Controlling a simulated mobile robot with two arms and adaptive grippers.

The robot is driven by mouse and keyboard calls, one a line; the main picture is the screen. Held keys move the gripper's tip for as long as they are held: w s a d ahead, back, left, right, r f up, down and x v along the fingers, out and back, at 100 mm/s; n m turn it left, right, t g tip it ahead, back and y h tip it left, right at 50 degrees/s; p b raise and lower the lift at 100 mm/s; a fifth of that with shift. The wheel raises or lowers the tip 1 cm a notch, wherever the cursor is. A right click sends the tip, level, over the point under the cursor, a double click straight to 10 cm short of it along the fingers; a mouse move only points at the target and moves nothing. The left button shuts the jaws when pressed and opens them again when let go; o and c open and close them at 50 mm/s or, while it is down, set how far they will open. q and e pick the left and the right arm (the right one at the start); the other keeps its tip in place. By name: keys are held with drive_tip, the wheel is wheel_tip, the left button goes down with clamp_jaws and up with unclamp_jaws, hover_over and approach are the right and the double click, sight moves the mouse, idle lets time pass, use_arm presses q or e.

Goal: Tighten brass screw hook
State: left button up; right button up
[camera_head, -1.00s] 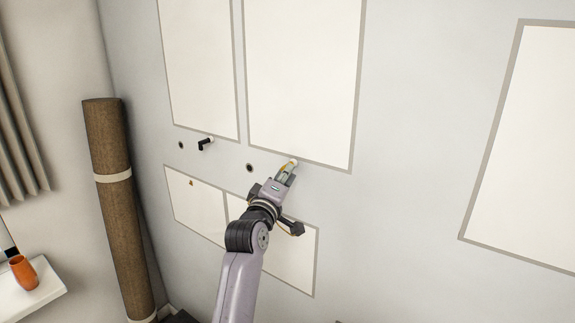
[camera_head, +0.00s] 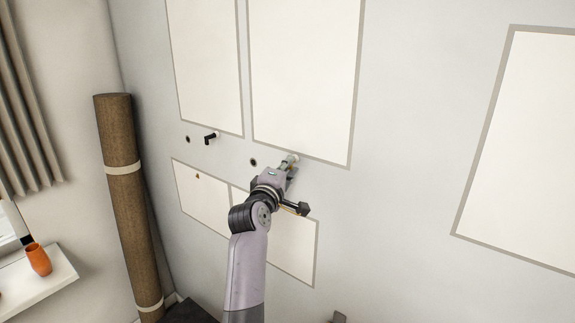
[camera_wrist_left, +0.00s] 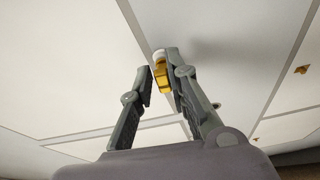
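The brass screw hook (camera_wrist_left: 161,76) shows in the left wrist view, with a pale round base against the wall. It lies between the fingertips of my left gripper (camera_wrist_left: 158,78), close to the right-hand finger, with a narrow gap to the left-hand finger. In the head view my left gripper (camera_head: 288,170) is at the wall just below the large middle panel. The fingers look parted there, and they mostly hide the hook. Whether a finger touches the hook is hard to tell. My right gripper is not in view.
A black hook (camera_head: 211,138) and two dark round spots, one left (camera_head: 187,139) and one right (camera_head: 253,162), are on the wall. Framed panels (camera_head: 305,80) surround the gripper. A brown roll (camera_head: 125,200) stands left, near a white shelf (camera_head: 45,285) with an orange cup (camera_head: 38,260).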

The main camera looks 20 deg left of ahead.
use_arm(q)
drive_tip(key=shift+o, duration=1.3)
drive_tip(key=shift+w+d, duration=0.1)
drive_tip(key=shift+o, duration=0.9)
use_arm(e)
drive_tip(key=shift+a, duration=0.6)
use_arm(q)
drive_tip(key=shift+f, duration=0.1)
